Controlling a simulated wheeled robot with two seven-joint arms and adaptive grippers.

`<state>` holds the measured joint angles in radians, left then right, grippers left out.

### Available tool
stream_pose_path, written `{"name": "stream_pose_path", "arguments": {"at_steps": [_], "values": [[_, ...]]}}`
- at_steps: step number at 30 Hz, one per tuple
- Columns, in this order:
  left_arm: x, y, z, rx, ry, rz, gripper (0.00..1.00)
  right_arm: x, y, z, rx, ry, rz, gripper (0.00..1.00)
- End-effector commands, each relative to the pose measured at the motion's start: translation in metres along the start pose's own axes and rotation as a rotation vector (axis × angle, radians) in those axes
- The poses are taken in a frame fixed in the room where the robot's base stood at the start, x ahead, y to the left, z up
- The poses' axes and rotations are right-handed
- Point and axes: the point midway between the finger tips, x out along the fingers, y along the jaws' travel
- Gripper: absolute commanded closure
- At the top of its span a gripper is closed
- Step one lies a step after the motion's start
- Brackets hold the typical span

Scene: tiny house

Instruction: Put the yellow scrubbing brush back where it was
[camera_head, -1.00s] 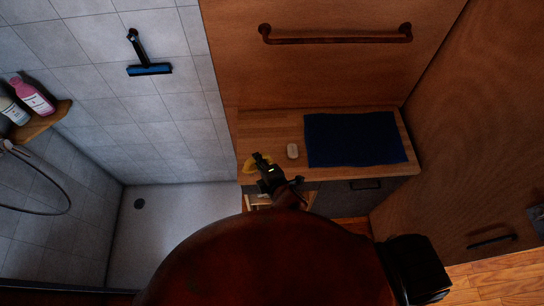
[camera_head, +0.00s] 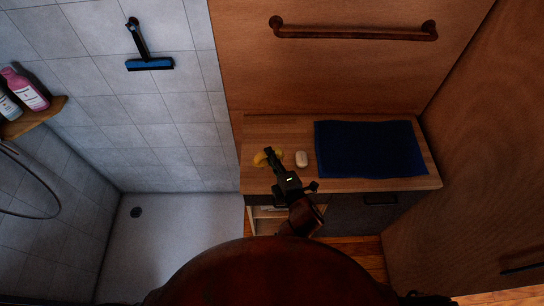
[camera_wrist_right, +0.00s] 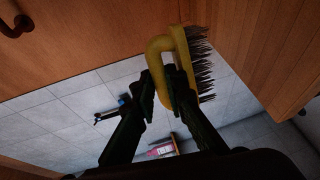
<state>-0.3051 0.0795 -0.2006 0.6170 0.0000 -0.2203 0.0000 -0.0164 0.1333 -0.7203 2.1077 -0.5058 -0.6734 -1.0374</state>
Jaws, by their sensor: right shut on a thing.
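The yellow scrubbing brush (camera_head: 260,159) shows over the left part of the wooden counter (camera_head: 268,126), left of a small white soap-like object (camera_head: 301,159). In the right wrist view the brush (camera_wrist_right: 163,45) has a yellow looped handle and dark bristles facing right. My right gripper (camera_head: 269,155) is shut on its handle; the fingertips (camera_wrist_right: 165,76) meet it at the loop's lower end. The gripper hides part of the brush in the head view. I cannot tell whether the brush touches the counter. My left gripper is out of view.
A dark blue towel (camera_head: 368,149) covers the counter's right part. A wooden wall with a rail (camera_head: 355,34) stands behind. The shower floor (camera_head: 175,230) lies left. A blue-edged squeegee (camera_head: 149,63) hangs on the tiles. Bottles (camera_head: 28,92) stand on a corner shelf.

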Motion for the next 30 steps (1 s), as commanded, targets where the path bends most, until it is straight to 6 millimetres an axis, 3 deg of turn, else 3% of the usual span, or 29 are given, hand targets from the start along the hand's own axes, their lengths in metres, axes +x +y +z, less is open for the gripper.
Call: {"name": "stream_pose_path", "arguments": {"at_steps": [3,10,17,24,30], "values": [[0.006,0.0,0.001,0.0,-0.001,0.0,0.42,0.027,-0.014,0.011,-0.001,-0.002,-0.003,1.0],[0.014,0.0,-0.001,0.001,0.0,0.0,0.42,0.058,-0.044,0.022,0.0,-0.001,-0.002,1.0],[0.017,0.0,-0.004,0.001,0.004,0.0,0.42,0.071,-0.056,0.027,0.0,-0.002,-0.001,1.0],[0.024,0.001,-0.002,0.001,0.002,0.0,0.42,0.078,-0.086,0.027,0.002,0.0,-0.001,1.0],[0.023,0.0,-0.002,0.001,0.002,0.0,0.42,0.078,-0.087,0.027,0.0,0.0,-0.001,1.0]]}}
